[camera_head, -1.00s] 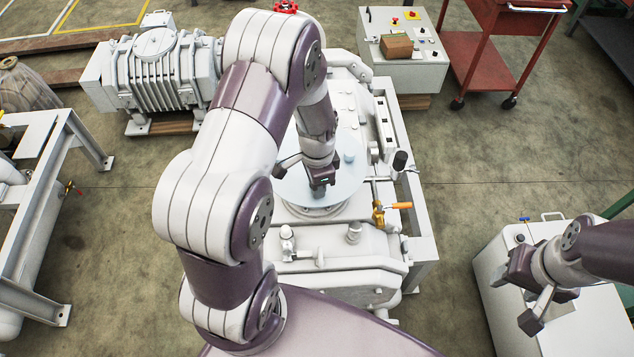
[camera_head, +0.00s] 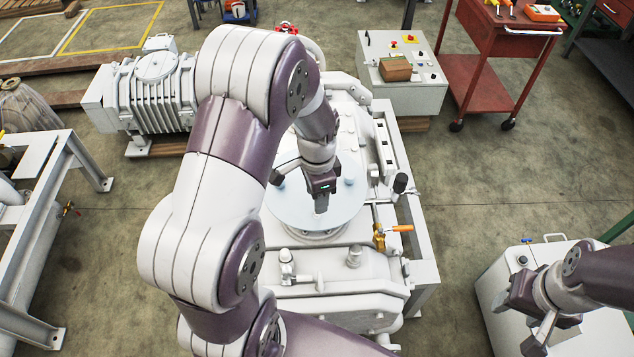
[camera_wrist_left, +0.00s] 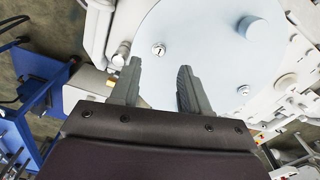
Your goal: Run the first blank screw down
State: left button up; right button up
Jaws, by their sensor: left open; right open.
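The pale blue round blank plate (camera_head: 345,207) lies flat on top of the white vacuum machine. In the left wrist view the plate (camera_wrist_left: 205,50) carries a small silver screw head (camera_wrist_left: 158,48) near its edge. A second screw head (camera_wrist_left: 243,90) sits farther right. My left gripper (camera_head: 321,207) is over the plate. In the left wrist view its two fingers (camera_wrist_left: 159,66) are apart and empty, and the first screw head appears just past the gap between their tips. I cannot tell the height above it.
A raised blue knob (camera_wrist_left: 252,28) stands on the plate. A yellow valve with an orange handle (camera_head: 397,228) is at the machine's right side. A white cabinet (camera_head: 500,262) stands below my right gripper. A control box (camera_head: 400,82) and a red cart (camera_head: 495,75) are behind.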

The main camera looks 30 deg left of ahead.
pick_arm(q)
notch_tip(320, 180, up, 8)
jog(key=b, duration=0.1)
jog(key=shift+f, duration=0.1)
dwell(0.8)
